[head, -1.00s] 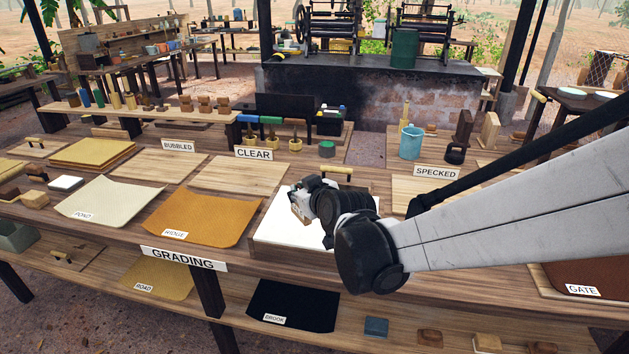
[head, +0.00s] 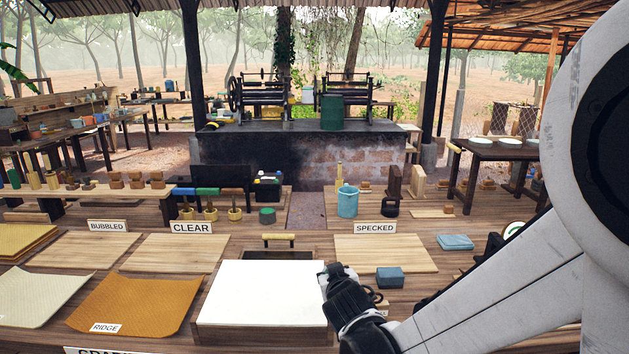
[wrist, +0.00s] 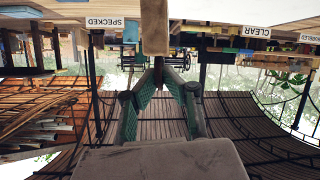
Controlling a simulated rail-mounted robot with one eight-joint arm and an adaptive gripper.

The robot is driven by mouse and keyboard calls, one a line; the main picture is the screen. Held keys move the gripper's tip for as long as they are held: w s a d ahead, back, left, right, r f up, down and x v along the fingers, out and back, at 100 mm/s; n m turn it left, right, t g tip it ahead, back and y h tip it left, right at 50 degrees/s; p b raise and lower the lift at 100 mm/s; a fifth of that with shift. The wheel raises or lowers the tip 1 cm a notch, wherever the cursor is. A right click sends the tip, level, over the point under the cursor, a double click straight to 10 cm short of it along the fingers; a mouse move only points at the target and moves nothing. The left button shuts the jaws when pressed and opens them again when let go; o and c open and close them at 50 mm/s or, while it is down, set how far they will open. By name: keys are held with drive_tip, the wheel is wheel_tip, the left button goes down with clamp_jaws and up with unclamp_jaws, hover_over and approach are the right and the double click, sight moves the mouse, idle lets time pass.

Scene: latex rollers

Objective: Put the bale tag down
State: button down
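In the wrist view, which is upside down, a plain tan block-like piece (wrist: 155,28) sits at the tips of my gripper (wrist: 158,62). The two fingers converge closely on it, and I take it for the bale tag; no writing shows on it. In the head view my gripper (head: 328,277) is at the right edge of the white-topped board (head: 265,293) on the grading table. The held piece cannot be made out there, and the gap between it and the table cannot be judged.
A blue block (head: 389,277) stands just right of my gripper. The SPECKED board (head: 385,252) behind is bare. A yellow-handled tool (head: 278,238) lies behind the white board. The orange RIDGE sheet (head: 137,303) is to the left. A blue bucket (head: 348,201) stands farther back.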

drive_tip(key=d+f+m+h, duration=0.1)
drive_tip(key=d+m+h, duration=0.3)
drive_tip(key=d, duration=1.2)
drive_tip(key=shift+s+f+g+h+b, duration=0.15)
drive_tip(key=shift+f+g+h+b, duration=0.2)
drive_tip(key=shift+h, duration=0.25)
